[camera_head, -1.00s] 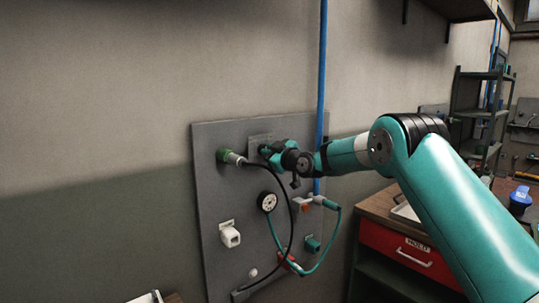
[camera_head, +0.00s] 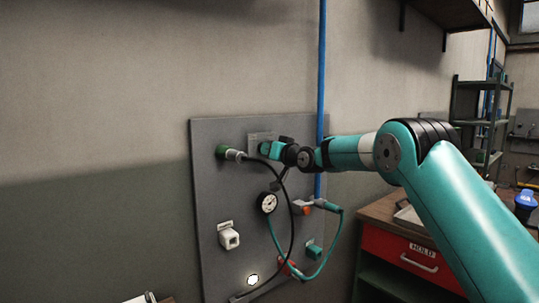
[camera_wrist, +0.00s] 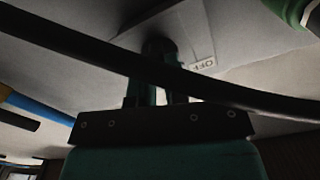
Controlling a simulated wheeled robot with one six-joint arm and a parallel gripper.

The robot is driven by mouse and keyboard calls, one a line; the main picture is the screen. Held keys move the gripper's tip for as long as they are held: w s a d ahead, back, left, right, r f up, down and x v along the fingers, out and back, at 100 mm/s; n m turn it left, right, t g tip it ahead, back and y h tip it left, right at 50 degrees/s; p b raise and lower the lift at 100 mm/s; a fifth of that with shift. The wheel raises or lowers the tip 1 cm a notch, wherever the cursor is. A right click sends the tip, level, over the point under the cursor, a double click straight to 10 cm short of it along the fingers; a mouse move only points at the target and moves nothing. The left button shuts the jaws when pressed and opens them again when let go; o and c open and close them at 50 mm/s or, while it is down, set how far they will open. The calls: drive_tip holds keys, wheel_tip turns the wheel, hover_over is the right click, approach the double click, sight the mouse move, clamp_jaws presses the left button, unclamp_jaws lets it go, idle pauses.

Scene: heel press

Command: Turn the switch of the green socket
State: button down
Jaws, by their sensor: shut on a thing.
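The green socket (camera_head: 222,152) is on the upper left of the grey wall panel, with a grey plug and black cable (camera_head: 289,205) in it. Its green rim shows at the top right in the wrist view (camera_wrist: 290,10). The switch is a dark knob (camera_wrist: 158,47) on a light plate (camera_head: 262,137) right of the socket. An "OFF" label (camera_wrist: 203,65) is on the plate. My gripper (camera_head: 264,149) is at the plate, its fingers (camera_wrist: 163,90) shut on the knob. The black cable crosses in front of the fingers in the wrist view and partly hides the grip.
Below on the panel are a gauge (camera_head: 267,203), a white socket (camera_head: 229,237), a teal socket (camera_head: 313,249) with a teal cable and a lit round lamp (camera_head: 252,280). A blue pipe (camera_head: 321,80) runs up the wall behind my arm. A red-drawer bench (camera_head: 412,252) stands right.

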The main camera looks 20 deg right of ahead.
drive_tip(key=shift+m, duration=1.7)
drive_tip(key=c, duration=1.1)
unclamp_jaws()
drive_tip(key=shift+c, duration=0.2)
drive_tip(key=b+v, duration=0.7)
drive_tip(key=v, duration=1)
drive_tip(key=shift+s+b, duration=0.25)
drive_tip(key=shift+b, duration=0.1)
